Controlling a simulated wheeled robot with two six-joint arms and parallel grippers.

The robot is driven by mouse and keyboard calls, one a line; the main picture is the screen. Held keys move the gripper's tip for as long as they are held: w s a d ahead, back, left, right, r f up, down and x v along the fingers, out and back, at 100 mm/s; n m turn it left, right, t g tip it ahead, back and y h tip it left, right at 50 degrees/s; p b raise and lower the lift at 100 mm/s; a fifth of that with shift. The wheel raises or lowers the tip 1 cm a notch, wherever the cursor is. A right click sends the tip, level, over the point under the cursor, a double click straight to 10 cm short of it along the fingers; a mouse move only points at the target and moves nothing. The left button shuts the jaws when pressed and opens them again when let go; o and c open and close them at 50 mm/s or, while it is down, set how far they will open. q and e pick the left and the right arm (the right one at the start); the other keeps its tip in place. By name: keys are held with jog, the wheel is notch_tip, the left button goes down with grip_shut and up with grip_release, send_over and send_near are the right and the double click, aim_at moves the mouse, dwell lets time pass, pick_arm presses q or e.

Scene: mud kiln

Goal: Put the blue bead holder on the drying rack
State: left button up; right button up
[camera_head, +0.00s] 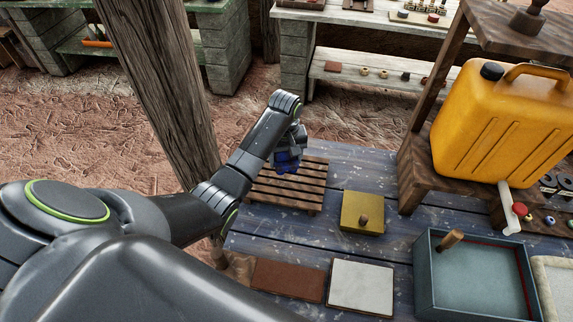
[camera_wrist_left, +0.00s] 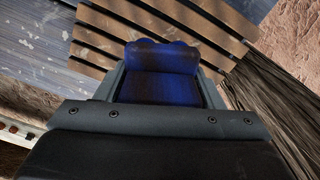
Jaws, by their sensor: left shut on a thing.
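The blue bead holder (camera_head: 287,162) is held in my left gripper (camera_head: 288,152), above the drying rack. In the left wrist view the blue bead holder (camera_wrist_left: 162,72) sits between the two fingers, with its bumpy far edge showing. The drying rack (camera_head: 290,190) is a low frame of brown wooden slats on the blue-grey table. In the left wrist view its slats (camera_wrist_left: 200,20) lie behind the holder. I cannot tell whether the holder touches the slats. My right gripper is not in view.
A yellow block with a wooden knob (camera_head: 360,212) sits right of the rack. A brown tile (camera_head: 288,280), a white tile (camera_head: 362,286) and a blue-grey basin (camera_head: 425,265) line the near side. A wooden post (camera_head: 165,80) stands left. A yellow jerrycan (camera_head: 500,125) stands right.

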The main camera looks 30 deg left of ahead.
pick_arm(q)
jog(key=shift+w+f, duration=0.1)
jog(key=shift+f, duration=2.15)
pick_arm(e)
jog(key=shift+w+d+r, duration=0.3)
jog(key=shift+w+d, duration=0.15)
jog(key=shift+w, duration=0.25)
pick_arm(q)
jog(key=shift+f, duration=0.1)
jog(key=o, duration=0.9)
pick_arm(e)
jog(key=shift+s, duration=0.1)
pick_arm(q)
notch_tip(320, 180, up, 10)
jog(key=shift+b, duration=0.7)
jog(key=shift+r+p, duration=0.65)
jog(key=shift+r, duration=0.5)
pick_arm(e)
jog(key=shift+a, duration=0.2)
